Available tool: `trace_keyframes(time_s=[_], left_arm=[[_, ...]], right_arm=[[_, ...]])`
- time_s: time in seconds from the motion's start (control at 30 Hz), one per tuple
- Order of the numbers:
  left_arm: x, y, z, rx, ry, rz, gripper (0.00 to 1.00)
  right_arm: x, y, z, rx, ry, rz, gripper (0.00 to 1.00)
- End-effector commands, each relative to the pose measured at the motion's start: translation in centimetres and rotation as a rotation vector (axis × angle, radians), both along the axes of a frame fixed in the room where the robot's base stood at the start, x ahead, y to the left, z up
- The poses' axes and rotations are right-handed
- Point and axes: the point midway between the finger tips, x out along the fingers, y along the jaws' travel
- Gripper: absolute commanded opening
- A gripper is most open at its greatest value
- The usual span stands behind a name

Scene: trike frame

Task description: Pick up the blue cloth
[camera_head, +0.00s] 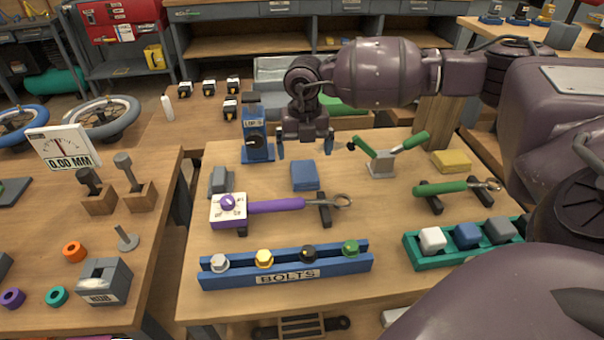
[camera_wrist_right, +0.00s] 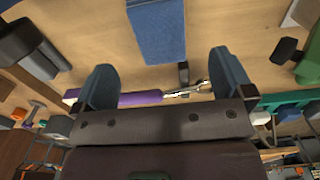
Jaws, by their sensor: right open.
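The blue cloth (camera_head: 305,176) lies as a folded block on the middle table, behind the purple-handled tool. It also shows at the top of the right wrist view (camera_wrist_right: 158,30). My right gripper (camera_head: 305,147) points down above the table, just behind and above the cloth in the head view. Its two blue fingers are apart with nothing between them, and it does not appear to touch the cloth. In the right wrist view the cloth lies beyond the gap between the fingertips (camera_wrist_right: 163,70). My left gripper is not in view.
A purple-handled tool (camera_head: 277,206) rests in front of the cloth. A blue device (camera_head: 257,147) stands at left and a green-handled clamp (camera_head: 382,164) at right. A blue bolt rack (camera_head: 285,274) and a green tray (camera_head: 459,257) are nearer. A yellow block (camera_head: 452,161) lies far right.

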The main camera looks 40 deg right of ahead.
Motion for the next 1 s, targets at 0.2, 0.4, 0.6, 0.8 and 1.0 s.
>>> trace_keyframes(time_s=[0.2, 0.4, 0.6, 0.8, 1.0], left_arm=[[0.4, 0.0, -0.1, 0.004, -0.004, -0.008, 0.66], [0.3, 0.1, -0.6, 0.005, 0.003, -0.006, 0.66], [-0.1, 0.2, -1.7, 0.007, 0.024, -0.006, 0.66], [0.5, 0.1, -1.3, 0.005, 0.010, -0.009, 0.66], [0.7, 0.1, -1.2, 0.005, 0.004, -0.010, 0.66]], right_arm=[[0.0, 0.0, -2.1, 0.000, 0.002, 0.000, 0.99], [-0.1, -0.1, -4.1, -0.001, 0.006, 0.000, 0.99], [-0.1, -0.1, -6.8, 0.000, 0.006, 0.000, 0.99], [-0.1, -0.1, -6.9, 0.001, -0.001, 0.000, 0.99], [-0.1, -0.1, -6.9, 0.001, -0.001, -0.001, 0.82]])
